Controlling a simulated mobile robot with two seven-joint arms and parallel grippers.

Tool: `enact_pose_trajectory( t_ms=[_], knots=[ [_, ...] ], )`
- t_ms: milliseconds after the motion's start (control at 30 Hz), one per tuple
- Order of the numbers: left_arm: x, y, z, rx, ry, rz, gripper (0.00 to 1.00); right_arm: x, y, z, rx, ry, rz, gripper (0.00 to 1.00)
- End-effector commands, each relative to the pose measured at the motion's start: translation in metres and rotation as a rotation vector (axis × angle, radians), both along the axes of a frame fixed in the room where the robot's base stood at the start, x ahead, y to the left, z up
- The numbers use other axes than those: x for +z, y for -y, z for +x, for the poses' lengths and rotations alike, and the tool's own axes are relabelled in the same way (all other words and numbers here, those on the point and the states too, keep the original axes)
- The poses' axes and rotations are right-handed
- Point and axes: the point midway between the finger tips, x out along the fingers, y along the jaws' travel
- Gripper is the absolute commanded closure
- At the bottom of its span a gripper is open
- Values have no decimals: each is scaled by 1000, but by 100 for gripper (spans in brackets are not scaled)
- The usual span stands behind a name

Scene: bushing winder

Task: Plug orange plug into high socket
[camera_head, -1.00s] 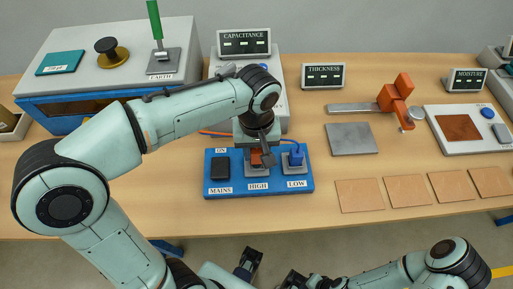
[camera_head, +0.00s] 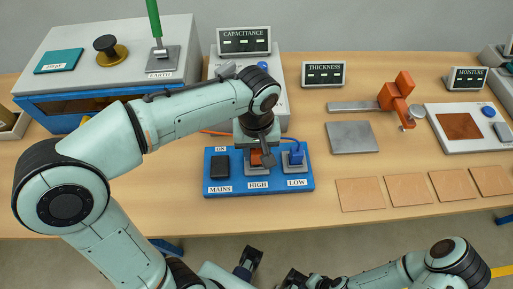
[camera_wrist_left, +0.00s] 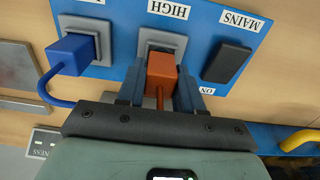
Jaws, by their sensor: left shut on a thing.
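The orange plug (camera_wrist_left: 160,72) is between the two fingers of my left gripper (camera_wrist_left: 158,85), which is shut on it. In the left wrist view the plug sits at the grey high socket (camera_wrist_left: 163,42), against or in its opening; its full depth is hidden. In the head view the orange plug (camera_head: 257,157) shows just below my left gripper (camera_head: 259,150), over the socket marked HIGH (camera_head: 257,171). My right gripper (camera_head: 270,275) is low at the bottom edge, in front of the table; its fingers are not clear.
The blue panel (camera_head: 236,188) also holds the black mains switch (camera_head: 220,167) and the low socket with a blue plug (camera_head: 295,157) in it. The capacitance display (camera_head: 244,41) stands behind. Several tan sheets (camera_head: 360,194) lie to the right.

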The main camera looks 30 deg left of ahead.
Motion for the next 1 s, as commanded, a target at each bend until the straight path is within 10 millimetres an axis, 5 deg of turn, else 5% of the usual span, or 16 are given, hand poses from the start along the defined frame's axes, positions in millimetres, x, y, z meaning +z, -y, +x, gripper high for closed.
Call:
enact_pose_trajectory(
  t_ms=[767, 800, 1000],
  knots=[
    [-16, 0, 0, 0, -1, 1, 100, -12, 0, -3, 0, -4, 0, 100],
    [-16, 0, 0, 0, -1, 1, 52, -11, 0, -3, 0, -4, 0, 100],
    [-15, 0, 0, 0, -1, 1, 52, -11, 0, -3, 0, -3, 0, 100]
  ],
)
